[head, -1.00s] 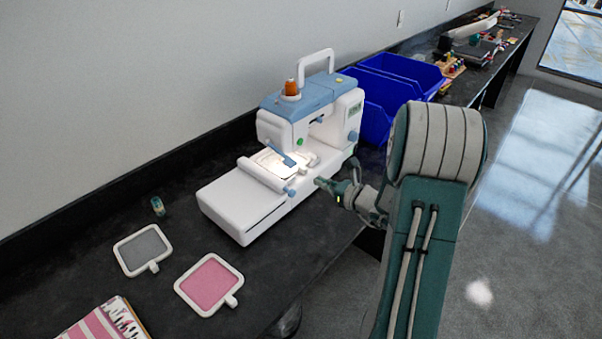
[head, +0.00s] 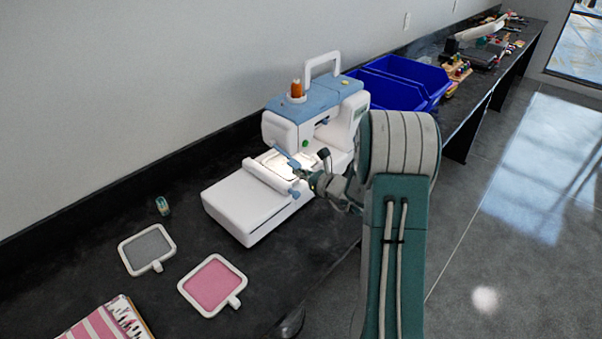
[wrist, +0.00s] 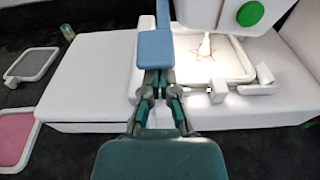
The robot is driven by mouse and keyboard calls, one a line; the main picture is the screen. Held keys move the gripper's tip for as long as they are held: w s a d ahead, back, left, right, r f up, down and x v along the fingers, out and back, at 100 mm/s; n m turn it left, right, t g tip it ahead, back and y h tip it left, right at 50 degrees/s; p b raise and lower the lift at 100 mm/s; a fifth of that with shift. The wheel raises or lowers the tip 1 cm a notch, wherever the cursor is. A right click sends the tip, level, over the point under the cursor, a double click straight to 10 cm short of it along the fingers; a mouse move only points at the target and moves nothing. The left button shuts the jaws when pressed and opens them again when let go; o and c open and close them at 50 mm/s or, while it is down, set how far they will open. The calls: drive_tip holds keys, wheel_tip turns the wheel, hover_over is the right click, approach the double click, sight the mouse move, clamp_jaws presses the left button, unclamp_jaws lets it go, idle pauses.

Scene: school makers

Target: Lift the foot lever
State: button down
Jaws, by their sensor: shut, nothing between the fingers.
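A white and light blue sewing machine (head: 240,200) stands on the black counter. Its blue foot lever (head: 286,157) shows below the machine's head and as a flat blue tab in the wrist view (wrist: 155,48). My gripper (head: 301,178) is at the machine's front, just below the lever. In the wrist view my gripper (wrist: 158,80) has its fingertips together at the lower edge of the blue tab. I cannot tell whether they touch it. A lit white hoop with a star stitch (wrist: 212,58) lies to the right of the lever.
A grey hoop (head: 147,248), a pink hoop (head: 211,285) and a small thread spool (head: 162,206) lie on the counter (head: 115,205) left of the machine. Blue bins (head: 400,85) stand behind it. The white hoop arm and green button (wrist: 250,13) are close to my gripper.

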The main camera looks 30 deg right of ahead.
sight(290, 158)
drive_tip(key=shift+s+r+g+h, duration=0.15)
drive_tip(key=shift+r+g+h, duration=0.05)
drive_tip(key=shift+r+g, duration=0.45)
drive_tip(key=shift+s+r+g+h, duration=0.1)
drive_tip(key=shift+r+g+h, duration=0.1)
drive_tip(key=shift+r+g, duration=0.4)
wheel_tip(290, 158, up, 2)
drive_tip(key=shift+d+r, duration=0.1)
